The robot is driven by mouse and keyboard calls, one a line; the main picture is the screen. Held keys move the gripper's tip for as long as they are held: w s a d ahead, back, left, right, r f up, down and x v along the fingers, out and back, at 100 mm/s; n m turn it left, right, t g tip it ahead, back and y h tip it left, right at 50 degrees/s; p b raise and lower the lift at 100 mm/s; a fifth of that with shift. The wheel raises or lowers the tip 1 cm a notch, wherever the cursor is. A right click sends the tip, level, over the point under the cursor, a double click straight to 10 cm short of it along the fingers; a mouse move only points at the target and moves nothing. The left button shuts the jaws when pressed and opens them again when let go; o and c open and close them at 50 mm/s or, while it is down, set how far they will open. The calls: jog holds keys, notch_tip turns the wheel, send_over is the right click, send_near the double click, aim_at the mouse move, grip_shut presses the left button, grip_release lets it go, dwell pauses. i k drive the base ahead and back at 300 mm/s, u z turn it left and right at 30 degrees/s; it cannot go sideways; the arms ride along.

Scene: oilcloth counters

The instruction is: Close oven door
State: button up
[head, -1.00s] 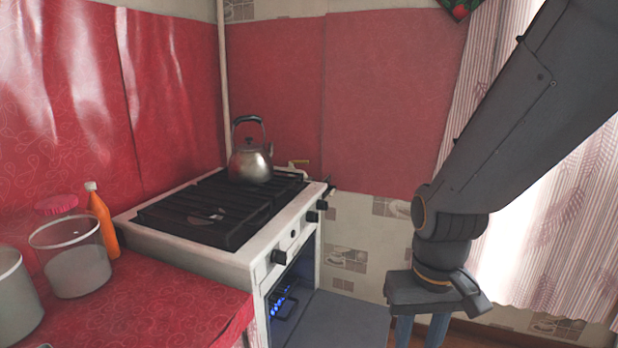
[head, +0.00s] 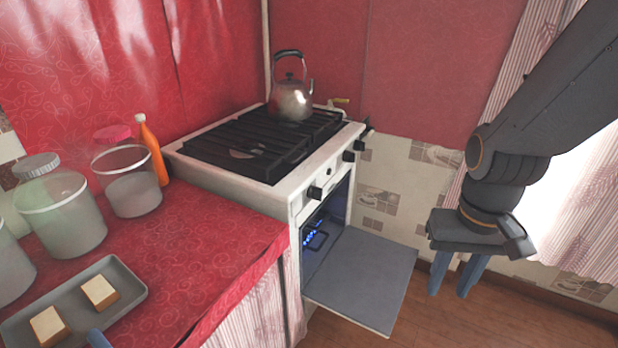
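The oven door (head: 362,282) is folded down and open, a flat grey panel sticking out low from the front of the white stove (head: 290,200). The oven opening (head: 318,235) shows a dark inside with a blue glow. My gripper (head: 455,285) hangs to the right of the door, pointing down, with its two blue fingers apart and nothing between them. It appears clear of the door in the picture. The gripper's exact height and depth against the door are hard to tell.
A kettle (head: 291,98) stands on the stove's grate. The red counter (head: 200,270) on the left holds jars (head: 62,215), an orange bottle (head: 153,150) and a tray (head: 128,292) with bread pieces. Wooden floor (head: 450,325) is free right of the door.

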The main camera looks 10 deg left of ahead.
aim_at(364, 279)
jog(key=u, duration=3.45)
jog(key=k, duration=2.2)
jog(key=z, duration=1.7)
